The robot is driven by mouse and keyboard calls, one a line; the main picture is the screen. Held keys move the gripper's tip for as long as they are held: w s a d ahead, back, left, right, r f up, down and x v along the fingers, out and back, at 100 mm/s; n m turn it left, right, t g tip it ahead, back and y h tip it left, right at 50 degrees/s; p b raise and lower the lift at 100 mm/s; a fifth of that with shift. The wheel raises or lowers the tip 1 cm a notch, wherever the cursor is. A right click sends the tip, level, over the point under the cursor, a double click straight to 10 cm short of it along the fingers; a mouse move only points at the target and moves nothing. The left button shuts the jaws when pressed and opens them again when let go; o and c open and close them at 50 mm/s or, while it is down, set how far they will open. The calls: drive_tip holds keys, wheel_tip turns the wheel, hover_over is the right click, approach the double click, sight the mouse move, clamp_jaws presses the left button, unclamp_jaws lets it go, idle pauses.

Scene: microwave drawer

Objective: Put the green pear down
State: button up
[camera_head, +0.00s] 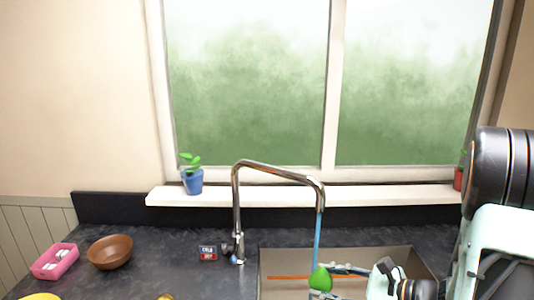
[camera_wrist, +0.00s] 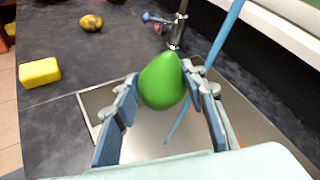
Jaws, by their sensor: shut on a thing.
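The green pear (camera_wrist: 162,82) is held between the two fingers of my gripper (camera_wrist: 165,98) in the wrist view, with its narrow end pointing up. In the head view the green pear (camera_head: 320,279) shows at the tip of my gripper (camera_head: 322,292), low in the picture and over the sink area. My gripper is shut on the pear. The grey sink (camera_head: 283,262) lies below and behind it. The pear appears raised above the sink, and its underside is partly hidden by the fingers.
The faucet (camera_head: 237,210) stands behind, with a blue stream (camera_head: 317,240) close to the pear. Dark counter (camera_wrist: 60,110) left of the sink holds a yellow sponge (camera_wrist: 39,73) and a yellowish fruit (camera_wrist: 91,23). A brown bowl (camera_head: 110,252) and pink tray (camera_head: 55,261) stand farther left.

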sight(320, 288)
drive_tip(key=f, duration=0.1)
drive_tip(key=w+f, duration=0.1)
drive_tip(key=f, duration=0.1)
drive_tip(key=w+f, duration=0.1)
drive_tip(key=shift+w+a+f, duration=0.15)
drive_tip(key=shift+a+f, duration=0.1)
drive_tip(key=shift+a, duration=0.1)
drive_tip(key=shift+f, duration=0.15)
